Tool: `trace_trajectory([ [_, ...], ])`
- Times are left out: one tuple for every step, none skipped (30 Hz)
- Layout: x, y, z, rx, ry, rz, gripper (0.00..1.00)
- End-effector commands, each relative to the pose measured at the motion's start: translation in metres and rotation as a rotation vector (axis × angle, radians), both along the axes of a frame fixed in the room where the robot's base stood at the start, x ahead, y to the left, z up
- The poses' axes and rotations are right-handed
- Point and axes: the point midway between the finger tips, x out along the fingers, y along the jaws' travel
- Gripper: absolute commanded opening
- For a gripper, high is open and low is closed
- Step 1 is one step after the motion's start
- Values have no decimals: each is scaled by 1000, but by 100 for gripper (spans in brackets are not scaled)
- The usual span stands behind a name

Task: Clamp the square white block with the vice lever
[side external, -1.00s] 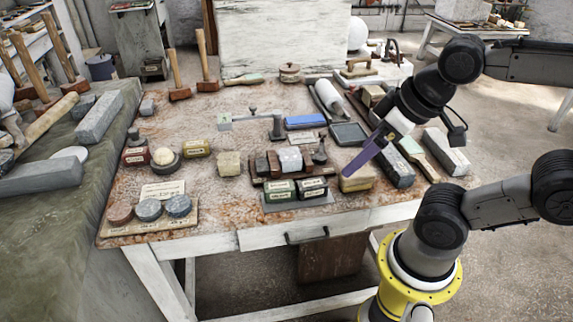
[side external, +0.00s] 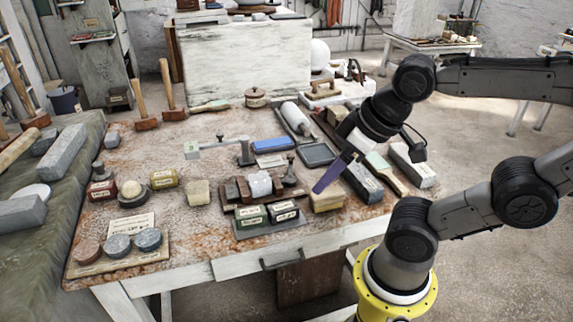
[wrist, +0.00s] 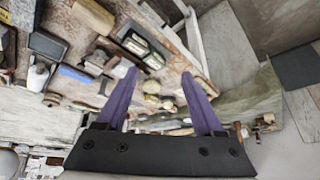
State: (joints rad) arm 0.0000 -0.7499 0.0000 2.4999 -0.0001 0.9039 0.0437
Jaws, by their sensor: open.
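A pale, squarish white block (side external: 259,184) sits between brown blocks in a low wooden vice (side external: 233,206) on the table. A dark upright knob or handle (side external: 289,174), possibly the vice lever, stands at the vice's right end. My gripper (side external: 318,188) is right of the vice, above a yellowish block. In the wrist view, its two purple fingers (wrist: 158,74) are spread with nothing between them; I cannot tell its exact height.
The yellowish block (side external: 327,201), a tray of labelled boxes (side external: 268,224), a blue block (side external: 271,145) and a dark tray (side external: 317,154) crowd the vice. A cream block (side external: 199,193) lies left. Long grey stones (side external: 362,184) lie right. The table's front left is partly bare.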

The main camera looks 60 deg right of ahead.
Motion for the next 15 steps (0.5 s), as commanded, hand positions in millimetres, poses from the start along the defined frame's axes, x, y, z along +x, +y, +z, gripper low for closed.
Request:
trace_trajectory([
  [-1,-1,-1,12,7,-30,59],
  [-2,-2,0,19,11,-54,53],
  [-2,-4,4,29,9,-94,46],
  [0,-6,9,33,2,-125,41],
  [2,-9,15,39,-4,-160,35],
  [7,-13,23,44,-4,-211,28],
  [11,-17,29,48,-2,-252,23],
  [17,-21,34,48,4,-295,17],
  [26,-27,42,47,11,-353,10],
  [33,-31,47,47,18,-396,5],
  [40,-35,52,43,23,-439,0],
  [50,-41,58,38,35,-495,0],
  [58,-46,62,33,40,-535,0],
  [67,-50,65,27,47,-575,0],
  [78,-56,68,18,55,-624,0],
])
